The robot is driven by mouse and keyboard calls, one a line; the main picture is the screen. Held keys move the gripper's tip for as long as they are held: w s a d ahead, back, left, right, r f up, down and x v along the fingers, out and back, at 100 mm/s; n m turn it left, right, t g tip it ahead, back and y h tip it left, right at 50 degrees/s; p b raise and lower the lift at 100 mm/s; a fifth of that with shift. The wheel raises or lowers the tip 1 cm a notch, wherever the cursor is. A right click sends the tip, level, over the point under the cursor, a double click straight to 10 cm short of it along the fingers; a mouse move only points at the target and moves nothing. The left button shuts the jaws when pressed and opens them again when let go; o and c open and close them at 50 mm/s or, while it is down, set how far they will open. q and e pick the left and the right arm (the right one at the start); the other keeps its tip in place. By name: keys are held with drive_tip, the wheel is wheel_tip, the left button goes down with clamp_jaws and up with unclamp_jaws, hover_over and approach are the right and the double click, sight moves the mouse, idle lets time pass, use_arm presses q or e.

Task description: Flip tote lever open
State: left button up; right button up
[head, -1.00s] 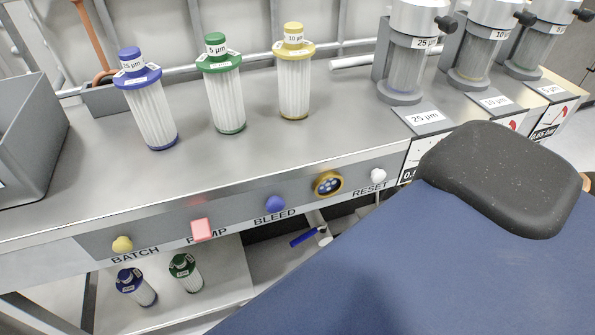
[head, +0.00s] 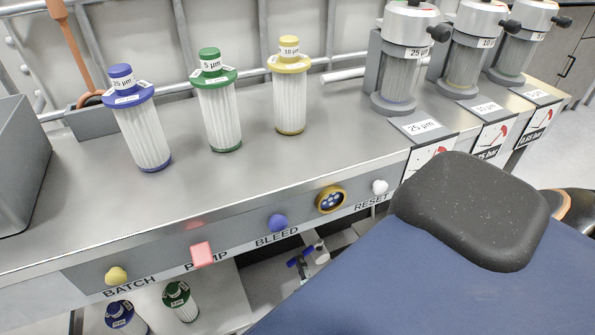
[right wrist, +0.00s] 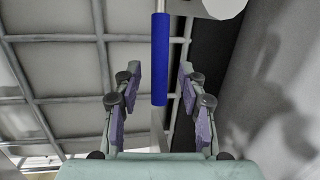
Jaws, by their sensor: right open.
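A lever with a blue handle (head: 294,262) is below the front of the bench in the head view, partly covered. In the right wrist view the blue handle (right wrist: 160,58) stands upright, centred between the fingers and beyond their tips. A pale round part (right wrist: 222,6) is at its top right. My right gripper (right wrist: 157,85) is open, with a finger on each side of the handle line and no visible contact. In the head view my right gripper (head: 304,270) shows small beside the lever. My left gripper is not in view.
The steel bench (head: 200,190) carries blue, green and yellow filters, and filter housings at right. A grey bin (head: 20,165) stands at left. The front panel (head: 235,240) has several buttons above the lever. More filters stand on the lower shelf (head: 215,300). My dark body covers the lower right.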

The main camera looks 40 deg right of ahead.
drive_tip(key=shift+b+x, duration=0.45)
drive_tip(key=shift+x, duration=1)
drive_tip(key=shift+c, duration=0.2)
drive_tip(key=shift+a, duration=0.1)
clamp_jaws()
